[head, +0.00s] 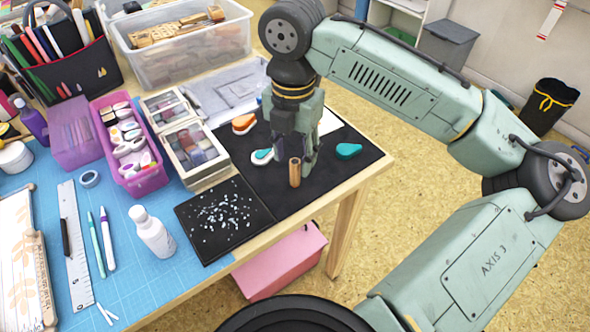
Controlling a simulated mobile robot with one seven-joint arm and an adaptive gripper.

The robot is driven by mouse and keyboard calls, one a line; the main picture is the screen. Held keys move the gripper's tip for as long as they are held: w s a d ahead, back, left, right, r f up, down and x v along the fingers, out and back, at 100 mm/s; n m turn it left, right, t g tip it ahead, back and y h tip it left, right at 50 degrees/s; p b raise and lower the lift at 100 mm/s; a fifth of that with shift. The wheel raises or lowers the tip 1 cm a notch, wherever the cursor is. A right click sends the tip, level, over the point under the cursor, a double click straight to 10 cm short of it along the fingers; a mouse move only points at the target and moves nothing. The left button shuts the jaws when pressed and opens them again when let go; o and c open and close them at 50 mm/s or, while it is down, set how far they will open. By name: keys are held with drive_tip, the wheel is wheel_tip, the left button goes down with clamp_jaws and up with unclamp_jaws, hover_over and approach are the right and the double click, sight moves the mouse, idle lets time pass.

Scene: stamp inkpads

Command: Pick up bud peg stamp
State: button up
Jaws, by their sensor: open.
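A small upright wooden peg (295,172), which looks like the bud peg stamp, stands on the black mat (330,172) near the table's front right edge. Its stamp face is not visible. My gripper (307,162) points down at the mat, open, with its fingers just behind and right of the peg in the head view. I cannot tell whether a finger touches the peg or how far apart they are. Drop-shaped inkpads lie around: a teal one (348,150) to the right, a white and blue one (262,157) to the left, and an orange one (243,124) behind.
A dark square with pale specks (226,222) lies left of the peg. A white bottle (153,232) stands on the blue cutting mat (135,272). Boxes of inkpads (194,155) and a purple bin (148,187) crowd the left. The black mat's right side is mostly clear.

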sight(295, 161)
drive_tip(key=shift+d+f, duration=0.15)
drive_tip(key=shift+f, duration=1.7)
drive_tip(key=shift+c, duration=0.5)
drive_tip(key=c, duration=0.8)
